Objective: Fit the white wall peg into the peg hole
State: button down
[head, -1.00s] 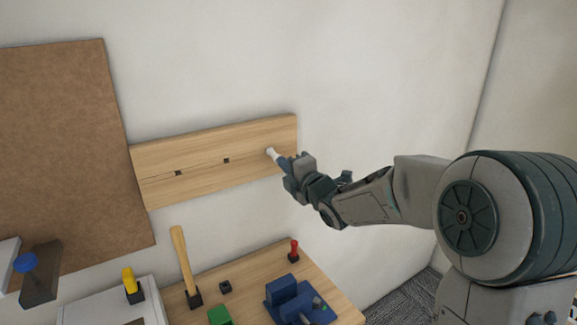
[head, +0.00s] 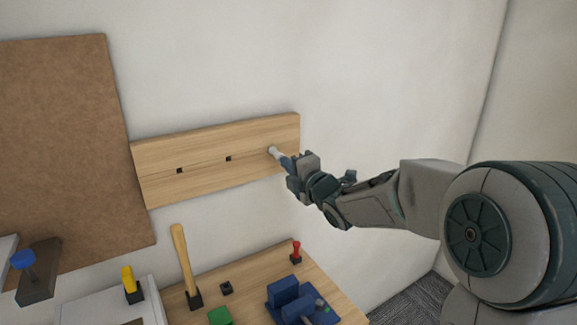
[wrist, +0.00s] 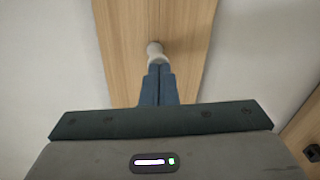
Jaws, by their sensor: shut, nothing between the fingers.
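The white wall peg (head: 273,150) sticks out from the right part of the wooden wall board (head: 160,184). It also shows in the wrist view (wrist: 155,49), standing against the board with its outer end toward me. My gripper (head: 285,162) is right at that outer end. In the wrist view my gripper's blue fingers (wrist: 158,70) are shut together with nothing between them, their tips at or just touching the peg's end. The hole under the peg is hidden, so its depth cannot be told. Two dark square holes show to the left, one of them a peg hole (head: 228,158).
A brown panel (head: 60,150) hangs left of the board. Below is a wooden bench (head: 245,268) with a wooden-handled tool (head: 183,262), a red-topped item (head: 296,251), a blue vise-like object (head: 290,297) and a green block (head: 220,316). The wall right of the board is bare.

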jog(key=b+v, duration=0.3)
jog(key=v, duration=1.2)
jog(key=s+d+f+m+g+h, duration=0.35)
jog(key=d+f+m+h, duration=0.6)
jog(key=m, duration=0.65)
jog(key=s+f+m+g, duration=0.3)
jog(key=s+m+g, duration=0.1)
jog(key=s, duration=0.5)
jog(key=s+f+m+g, duration=0.4)
jog(key=s+m, duration=0.2)
jog(key=s, duration=0.3)
jog(key=shift+d, duration=0.25)
jog(key=shift+d+f+g+h, duration=0.1)
jog(key=shift+d+g+h, duration=0.05)
jog(key=shift+g+h, duration=0.1)
